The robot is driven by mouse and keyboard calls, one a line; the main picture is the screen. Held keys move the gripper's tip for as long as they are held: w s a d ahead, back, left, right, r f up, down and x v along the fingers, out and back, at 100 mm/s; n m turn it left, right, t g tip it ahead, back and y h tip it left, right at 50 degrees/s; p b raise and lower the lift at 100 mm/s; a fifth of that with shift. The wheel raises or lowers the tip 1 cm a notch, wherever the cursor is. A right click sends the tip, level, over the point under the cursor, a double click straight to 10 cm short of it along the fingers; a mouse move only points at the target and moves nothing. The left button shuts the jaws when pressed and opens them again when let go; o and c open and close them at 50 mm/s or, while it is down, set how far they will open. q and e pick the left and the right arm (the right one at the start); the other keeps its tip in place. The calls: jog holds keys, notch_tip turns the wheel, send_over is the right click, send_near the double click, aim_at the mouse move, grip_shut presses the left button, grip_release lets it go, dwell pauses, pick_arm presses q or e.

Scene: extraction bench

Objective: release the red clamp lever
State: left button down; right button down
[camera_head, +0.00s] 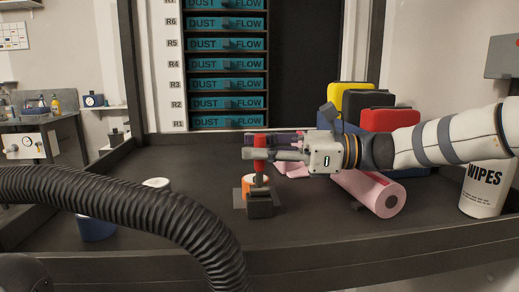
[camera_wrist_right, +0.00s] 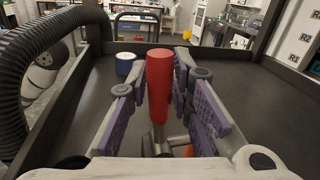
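The red clamp lever (camera_head: 259,152) stands upright above a dark clamp block (camera_head: 259,206) on the bench. In the right wrist view the red lever (camera_wrist_right: 159,85) stands between my right gripper's purple-padded fingers, with a metal stem below it. My right gripper (camera_head: 262,147) reaches in from the right and has its fingers on either side of the lever. My left gripper is not in view.
A black ribbed hose (camera_head: 130,203) arches across the left front. A blue, white-topped container (camera_head: 97,229) stands behind it. Right of the clamp are a pink roll (camera_head: 372,192), yellow, black and red cases (camera_head: 390,119), and a wipes tub (camera_head: 486,190). The bench's front middle is clear.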

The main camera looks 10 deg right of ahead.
jog(key=s+n, duration=0.2)
jog(key=n, duration=0.1)
jog(key=s+f+n+y, duration=0.1)
jog(key=s+n, duration=0.1)
jog(key=shift+f+n+p, duration=0.2)
jog(key=shift+n+p, duration=0.2)
jog(key=c, duration=1.4)
grip_release()
jog(key=d, duration=0.5)
jog(key=s+d, duration=0.1)
jog(key=d, duration=0.1)
jog(key=shift+s+d+f, duration=0.1)
jog(key=shift+d+f, duration=0.05)
jog(key=shift+f, duration=0.2)
